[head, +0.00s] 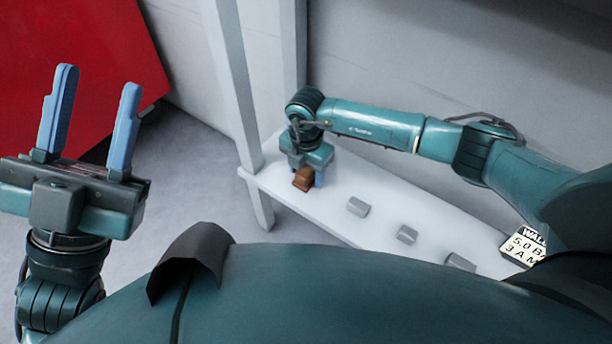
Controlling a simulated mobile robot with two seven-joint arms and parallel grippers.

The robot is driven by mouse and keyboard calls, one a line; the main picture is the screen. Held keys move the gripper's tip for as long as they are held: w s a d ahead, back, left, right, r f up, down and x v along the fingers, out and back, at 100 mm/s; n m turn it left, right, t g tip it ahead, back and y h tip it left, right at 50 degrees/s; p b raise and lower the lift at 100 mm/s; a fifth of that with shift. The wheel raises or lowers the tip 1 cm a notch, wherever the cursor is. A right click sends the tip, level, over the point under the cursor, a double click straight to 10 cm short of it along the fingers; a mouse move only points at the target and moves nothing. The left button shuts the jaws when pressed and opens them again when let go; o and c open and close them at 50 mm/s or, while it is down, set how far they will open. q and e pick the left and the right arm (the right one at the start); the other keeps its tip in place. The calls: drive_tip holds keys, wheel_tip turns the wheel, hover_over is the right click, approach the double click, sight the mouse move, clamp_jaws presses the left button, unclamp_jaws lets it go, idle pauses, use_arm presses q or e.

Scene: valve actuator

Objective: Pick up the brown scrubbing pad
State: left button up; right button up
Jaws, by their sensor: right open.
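The brown scrubbing pad (302,180) is a small brown block near the left end of the white shelf (352,188). My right gripper (308,178) points down right at the pad, with a blue finger showing on the pad's right side. It is open; the other finger is mostly hidden, and I cannot tell whether the fingers touch the pad. My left gripper (95,110) is at the far left, pointing up, open and empty, with its two blue fingers well apart.
Several small grey blocks, one of them (357,207) nearest the pad, stand along the shelf to the right. A black-and-white labelled box (522,249) is at the right end. Pale upright posts (232,80) rise behind the shelf. A red panel (80,50) is at upper left.

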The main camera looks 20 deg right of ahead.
sight(306, 169)
drive_tip(key=shift+c, duration=0.5)
drive_tip(key=c, duration=0.7)
drive_tip(key=shift+c, duration=0.2)
drive_tip(key=shift+r, duration=0.1)
drive_tip(key=shift+r+p, duration=0.3)
drive_tip(key=shift+r, duration=0.2)
wheel_tip(306, 169, up, 6)
drive_tip(key=p, duration=0.2)
drive_tip(key=shift+f+p, duration=0.25)
drive_tip(key=shift+p, duration=0.15)
use_arm(q)
wheel_tip(306, 169, down, 8)
drive_tip(key=n+g+y+p, duration=0.1)
drive_tip(key=n+y+p, duration=0.3)
drive_tip(key=n+y, duration=0.3)
drive_tip(key=shift+s+d+n+g+y, duration=0.2)
drive_tip(key=shift+d+n+g+y, duration=0.1)
drive_tip(key=shift+n+y, duration=0.15)
use_arm(e)
wheel_tip(306, 169, up, 12)
drive_tip(key=shift+f, duration=0.25)
use_arm(q)
drive_tip(key=shift+r, duration=0.1)
